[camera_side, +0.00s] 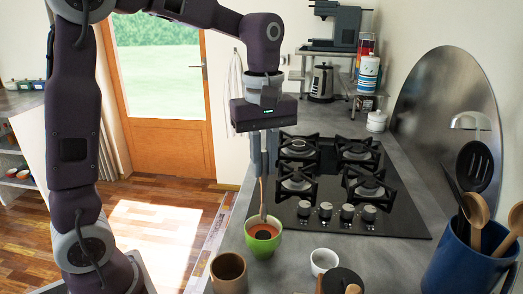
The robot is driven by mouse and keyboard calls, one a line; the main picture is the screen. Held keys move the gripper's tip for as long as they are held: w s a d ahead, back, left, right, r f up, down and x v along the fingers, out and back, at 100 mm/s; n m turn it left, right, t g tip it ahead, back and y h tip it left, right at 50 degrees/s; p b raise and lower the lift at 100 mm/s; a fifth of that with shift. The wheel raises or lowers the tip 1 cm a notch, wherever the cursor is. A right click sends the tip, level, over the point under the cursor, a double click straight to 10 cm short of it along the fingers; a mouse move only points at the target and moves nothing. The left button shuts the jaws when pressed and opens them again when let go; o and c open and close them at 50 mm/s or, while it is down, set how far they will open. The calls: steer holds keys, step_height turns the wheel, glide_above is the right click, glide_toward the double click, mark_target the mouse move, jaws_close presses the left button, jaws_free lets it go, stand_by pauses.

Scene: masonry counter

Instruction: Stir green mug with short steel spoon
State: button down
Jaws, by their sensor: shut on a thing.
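The green mug (262,248) stands upright on the grey counter, just in front of the hob's left corner. It holds something reddish-brown. My gripper (264,172) points straight down above the mug, with its fingers shut on the short steel spoon (263,205). The spoon hangs nearly upright. Its lower end goes down inside the mug's rim, and its tip is hidden in the contents. I cannot tell whether the spoon touches the mug's wall.
A brown cup (228,272) stands front left of the mug, and a small white cup (323,262) front right. The black gas hob (400,222) lies behind. A blue utensil crock (462,262) stands at right.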

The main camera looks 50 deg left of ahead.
mark_target(263, 203)
steer(key=shift+f, duration=5)
steer(key=shift+s+d, duration=0.25)
steer(key=shift+d, duration=0.1)
steer(key=shift+w+a, duration=0.6)
steer(key=shift+s+d, duration=0.3)
steer(key=shift+s, duration=0.5)
steer(key=shift+w+d, duration=0.2)
steer(key=shift+d, duration=0.05)
steer(key=shift+w+a, duration=0.25)
steer(key=shift+a, duration=0.05)
